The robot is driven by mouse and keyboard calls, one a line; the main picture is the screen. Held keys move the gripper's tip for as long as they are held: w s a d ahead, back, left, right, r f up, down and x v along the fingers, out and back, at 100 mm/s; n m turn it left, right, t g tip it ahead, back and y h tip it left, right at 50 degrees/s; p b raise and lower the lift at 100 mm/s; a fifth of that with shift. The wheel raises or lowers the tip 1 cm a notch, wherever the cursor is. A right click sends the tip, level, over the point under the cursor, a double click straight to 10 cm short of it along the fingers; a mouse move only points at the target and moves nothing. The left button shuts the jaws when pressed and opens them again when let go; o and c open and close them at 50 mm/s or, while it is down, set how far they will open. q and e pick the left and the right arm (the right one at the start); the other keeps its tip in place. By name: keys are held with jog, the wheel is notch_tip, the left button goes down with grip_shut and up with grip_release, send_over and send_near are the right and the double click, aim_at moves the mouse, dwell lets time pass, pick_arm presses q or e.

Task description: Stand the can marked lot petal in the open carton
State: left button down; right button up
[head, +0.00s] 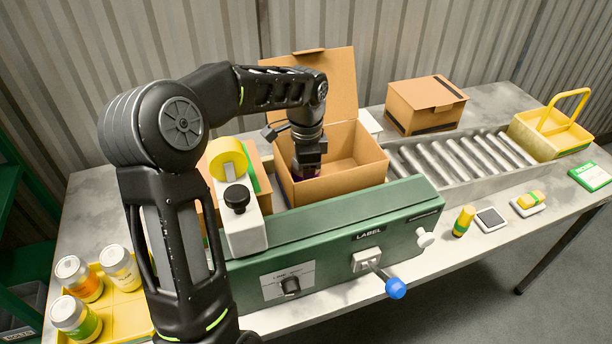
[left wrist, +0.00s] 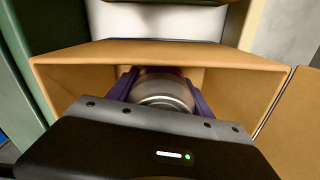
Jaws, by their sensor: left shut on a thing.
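The open carton (head: 345,182) stands behind the green machine, its tall flap raised at the back. My left gripper (head: 306,170) reaches down into the carton's left part. It is shut on a can, whose silver top (left wrist: 163,92) shows between the two fingers in the left wrist view. The carton's walls (left wrist: 245,82) surround the can there. The can's lot mark is not readable, and its base is hidden, so I cannot tell whether it touches the carton floor. My right gripper is not in view.
The green label machine (head: 330,235) with a blue-knobbed lever (head: 396,288) stands in front of the carton. A closed carton (head: 425,104) and a roller conveyor (head: 460,158) are to the right. A yellow tray (head: 122,318) with several cans is at the left.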

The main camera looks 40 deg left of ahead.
pick_arm(q)
jog(key=shift+f, duration=0.1)
jog(key=shift+c, duration=2.1)
grip_release()
